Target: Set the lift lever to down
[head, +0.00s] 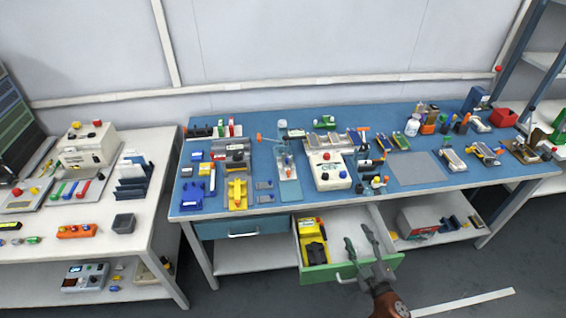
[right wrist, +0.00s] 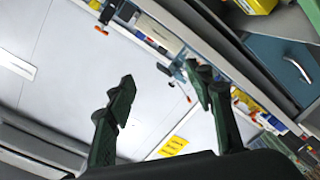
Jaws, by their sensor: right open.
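I cannot tell for sure which part is the lift lever. A lever with an orange end (head: 260,138) sticks out to the left of a small upright press stand (head: 288,170) on the blue bench. Other small orange-tipped parts stand to the right of the white control box (head: 329,172). My right gripper (head: 356,236) is open and empty, in front of the bench above the open drawer, and touches no lever. Its two spread fingers also show in the right wrist view (right wrist: 158,75), with nothing between them. My left gripper is not in view.
The open drawer with a green front (head: 352,271) juts out below the bench and holds a yellow-and-black item (head: 313,242). A closed blue drawer (head: 242,228) is to its left. The blue benchtop is crowded; a grey mat (head: 416,169) on it is bare. A white table (head: 75,263) stands at left.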

